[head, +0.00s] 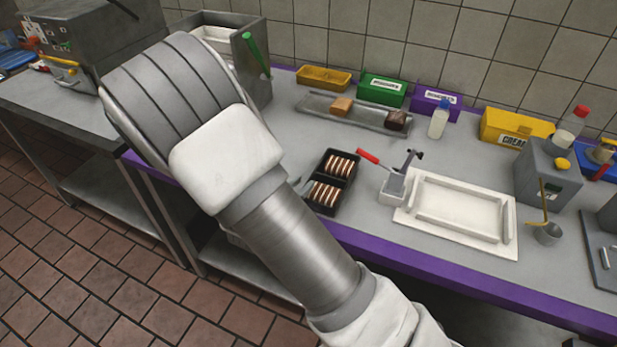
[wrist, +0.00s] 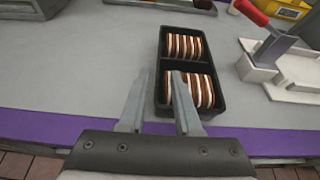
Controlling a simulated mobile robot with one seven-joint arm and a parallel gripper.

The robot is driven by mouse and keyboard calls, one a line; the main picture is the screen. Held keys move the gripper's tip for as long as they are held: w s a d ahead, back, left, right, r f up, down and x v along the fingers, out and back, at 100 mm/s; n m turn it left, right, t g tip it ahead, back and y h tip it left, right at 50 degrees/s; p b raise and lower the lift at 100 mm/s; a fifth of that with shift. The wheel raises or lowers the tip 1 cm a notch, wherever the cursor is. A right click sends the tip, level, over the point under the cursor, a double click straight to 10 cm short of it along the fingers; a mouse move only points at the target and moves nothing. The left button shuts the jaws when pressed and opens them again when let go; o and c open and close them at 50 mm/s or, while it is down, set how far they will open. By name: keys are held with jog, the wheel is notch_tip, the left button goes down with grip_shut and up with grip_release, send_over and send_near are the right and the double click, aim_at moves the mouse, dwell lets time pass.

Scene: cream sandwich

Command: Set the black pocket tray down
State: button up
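The black pocket tray (head: 332,180) lies on the grey counter near its purple front edge. It has two pockets, each holding a row of brown-and-cream sandwich cookies (head: 339,166). In the wrist view the tray (wrist: 221,84) looks flat on the counter. My gripper (wrist: 159,76) is open at the tray's near left side. One finger is outside the left wall and the other is over the near pocket, with a visible gap between them. In the head view my arm hides most of the gripper.
Behind are a long metal tray (head: 355,115), coloured bins (head: 382,90) and a bottle (head: 439,120). Bare counter lies left of the tray in the wrist view.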

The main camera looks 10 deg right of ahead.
jog(key=v, duration=0.5)
jog(key=shift+s+a+r, duration=0.15)
jog(key=shift+s, duration=0.1)
jog(key=shift+s+r, duration=0.15)
jog(key=s+d+r+m+g, duration=0.8)
jog(key=s+d+r+m, duration=0.4)
jog(key=m, duration=0.5)
jog(key=s+a+r+m+t+y, duration=0.2)
jog(key=s+r+m+y, duration=0.5)
jog(key=m, duration=0.5)
notch_tip(320, 180, up, 2)
jog(key=shift+s+a+r+y, duration=0.2)
jog(key=shift+s+a+y, duration=0.1)
jog(key=shift+a, duration=0.2)
jog(key=shift+d+m, duration=0.2)
jog(key=shift+m, duration=0.1)
